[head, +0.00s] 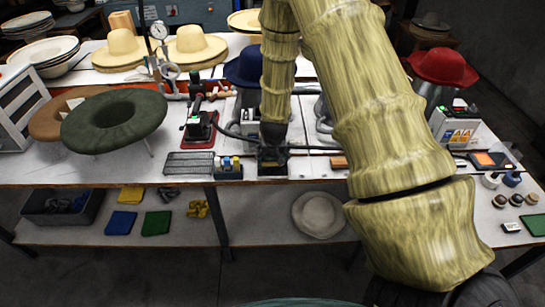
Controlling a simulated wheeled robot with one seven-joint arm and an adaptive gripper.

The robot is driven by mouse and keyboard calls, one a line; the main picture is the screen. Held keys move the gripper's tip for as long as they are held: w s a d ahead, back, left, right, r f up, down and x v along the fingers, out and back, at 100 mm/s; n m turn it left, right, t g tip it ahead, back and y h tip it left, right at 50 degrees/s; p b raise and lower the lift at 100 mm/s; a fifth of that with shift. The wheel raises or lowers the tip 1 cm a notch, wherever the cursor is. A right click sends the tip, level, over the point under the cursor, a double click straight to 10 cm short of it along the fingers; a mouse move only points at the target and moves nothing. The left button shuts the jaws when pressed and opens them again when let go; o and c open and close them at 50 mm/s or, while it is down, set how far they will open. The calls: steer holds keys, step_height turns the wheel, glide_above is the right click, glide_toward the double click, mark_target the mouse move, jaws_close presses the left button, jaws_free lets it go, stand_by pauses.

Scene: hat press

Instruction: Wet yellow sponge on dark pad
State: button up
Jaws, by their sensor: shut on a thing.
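My gripper (272,150) points straight down over the back-centre of the front table strip. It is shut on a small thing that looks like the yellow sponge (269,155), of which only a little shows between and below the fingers. Right under it is a dark pad (272,169). The sponge is at or just above the pad; I cannot tell whether they touch. My arm hides what is behind and to the right of the gripper.
A green hat (114,120) is at left, a red hat (442,67) at right. The lower shelf holds a yellow cloth-like square (131,195) and a pale hat (318,214).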

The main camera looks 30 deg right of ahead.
mark_target(272, 155)
steer(key=shift+r+p, duration=0.95)
steer(key=shift+r, duration=0.75)
steer(key=shift+a+f, duration=0.1)
steer(key=s+a+f+n+b, duration=0.1)
steer(key=s+a+f+n, duration=0.1)
steer(key=a, duration=0.6)
steer(key=s+a+f+n+y+b, duration=0.1)
steer(key=s+a, duration=0.3)
steer(key=a, duration=0.4)
steer(key=s+a+f+n+y+b, duration=0.1)
steer(key=s+a+f+n+b, duration=0.2)
steer(key=a, duration=0.5)
steer(key=shift+s+a+f+t, duration=0.15)
steer(key=shift+s+a+t, duration=0.2)
steer(key=shift+s, duration=0.2)
